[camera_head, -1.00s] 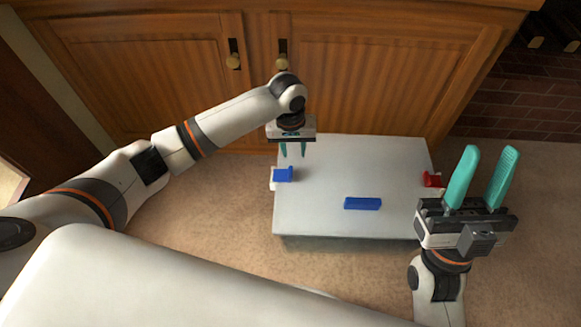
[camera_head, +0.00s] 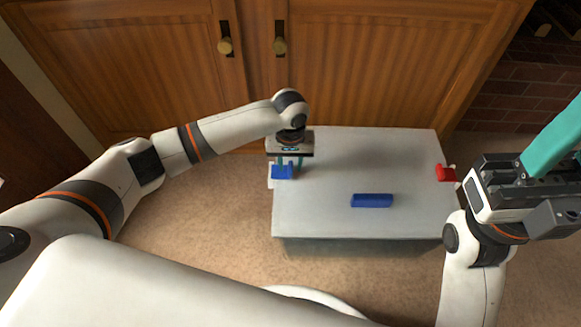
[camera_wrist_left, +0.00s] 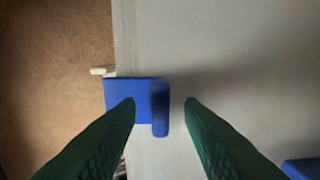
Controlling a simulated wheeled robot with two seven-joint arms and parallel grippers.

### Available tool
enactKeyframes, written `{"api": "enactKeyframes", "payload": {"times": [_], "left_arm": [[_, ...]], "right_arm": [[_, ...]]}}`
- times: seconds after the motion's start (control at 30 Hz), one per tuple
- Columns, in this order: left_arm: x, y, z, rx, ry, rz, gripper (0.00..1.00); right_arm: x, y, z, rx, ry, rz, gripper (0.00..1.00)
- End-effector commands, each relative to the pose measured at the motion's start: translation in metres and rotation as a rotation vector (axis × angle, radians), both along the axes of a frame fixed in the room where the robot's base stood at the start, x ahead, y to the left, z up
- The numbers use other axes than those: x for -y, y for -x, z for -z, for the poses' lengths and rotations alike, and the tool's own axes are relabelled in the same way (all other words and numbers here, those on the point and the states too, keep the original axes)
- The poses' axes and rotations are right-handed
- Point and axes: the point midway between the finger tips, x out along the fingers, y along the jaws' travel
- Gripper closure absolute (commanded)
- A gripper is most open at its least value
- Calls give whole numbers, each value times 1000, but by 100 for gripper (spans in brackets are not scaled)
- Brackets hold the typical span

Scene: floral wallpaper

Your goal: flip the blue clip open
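The blue clip (camera_head: 282,172) sits at the left edge of a grey box-like table (camera_head: 330,225), with a white part beside it over the edge. In the left wrist view the clip (camera_wrist_left: 122,98) shows a flat blue plate with a raised blue ridge on its right side. My left gripper (camera_head: 289,170) points down at the clip. Its teal fingers are apart, and in the wrist view (camera_wrist_left: 160,101) the ridge lies between the fingertips; contact cannot be told. My right gripper (camera_head: 550,145) is raised at the right, partly cut off by the frame, with one teal finger visible and apparently open.
A blue bar (camera_head: 371,200) lies near the front of the tabletop. A red clip (camera_head: 445,173) is at the right edge, near my right gripper. Wooden cupboard doors (camera_head: 380,70) stand behind the table. The tabletop's middle is clear.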

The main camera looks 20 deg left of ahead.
Motion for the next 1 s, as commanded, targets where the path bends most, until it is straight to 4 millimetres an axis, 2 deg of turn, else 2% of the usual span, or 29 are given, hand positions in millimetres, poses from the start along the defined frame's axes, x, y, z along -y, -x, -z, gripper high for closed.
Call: {"api": "enactKeyframes", "payload": {"times": [0.1,0.37,0.5,0.57,0.6,1.0], "left_arm": [[0,0,6,0,0,0,65],[0,0,6,0,0,0,65],[0,0,6,0,0,0,88],[0,0,6,0,0,0,98],[0,0,6,0,0,0,100],[-1,0,3,2,12,-2,100]], "right_arm": [[0,0,-1,11,1,0,64],[0,0,-2,12,1,0,64],[0,0,-2,12,1,0,64],[0,0,-2,12,2,0,64],[0,1,-2,13,1,0,64],[0,2,-8,7,-3,0,64]]}}
